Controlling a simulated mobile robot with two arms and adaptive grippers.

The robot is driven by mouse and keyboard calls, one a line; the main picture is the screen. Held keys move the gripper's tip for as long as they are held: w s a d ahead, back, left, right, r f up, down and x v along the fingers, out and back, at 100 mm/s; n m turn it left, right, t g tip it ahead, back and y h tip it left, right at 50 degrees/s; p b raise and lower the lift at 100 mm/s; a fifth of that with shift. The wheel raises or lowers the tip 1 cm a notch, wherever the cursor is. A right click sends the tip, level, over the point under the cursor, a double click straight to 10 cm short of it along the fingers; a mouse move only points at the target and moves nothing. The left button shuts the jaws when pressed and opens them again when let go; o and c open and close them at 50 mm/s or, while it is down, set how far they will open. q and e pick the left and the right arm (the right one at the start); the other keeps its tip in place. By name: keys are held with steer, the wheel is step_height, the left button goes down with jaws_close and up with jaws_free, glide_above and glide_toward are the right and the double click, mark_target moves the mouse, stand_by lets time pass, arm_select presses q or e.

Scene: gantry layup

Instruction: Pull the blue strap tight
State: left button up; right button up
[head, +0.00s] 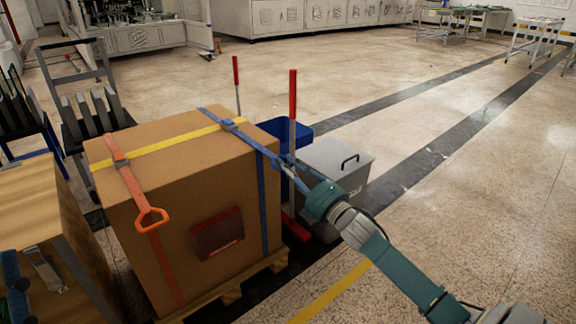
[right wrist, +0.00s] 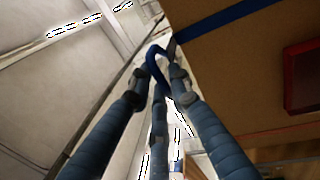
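A large cardboard box (head: 185,200) stands on a wooden pallet. The blue strap (head: 262,200) runs over its top and down its front face. From the buckle (head: 229,125), its free length stretches to the right, off the box edge, to my right gripper (head: 290,165). In the right wrist view, the blue loop at its end (right wrist: 157,52) sits between the fingers of my right gripper (right wrist: 158,82), which appear closed around it. Beside the box, the loop is clear of the cardboard. My left gripper does not show.
A yellow strap (head: 180,142) and an orange strap with a hanging handle (head: 152,219) also cross the box. A grey bin (head: 335,170), a blue bin (head: 290,128) and red-topped poles (head: 293,95) stand close behind. A wooden crate (head: 35,205) is at left. Floor at right is clear.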

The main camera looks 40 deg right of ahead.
steer(key=shift+o, duration=0.6)
steer(key=shift+f, duration=0.1)
steer(key=shift+s, duration=0.1)
steer(key=v, duration=1.2)
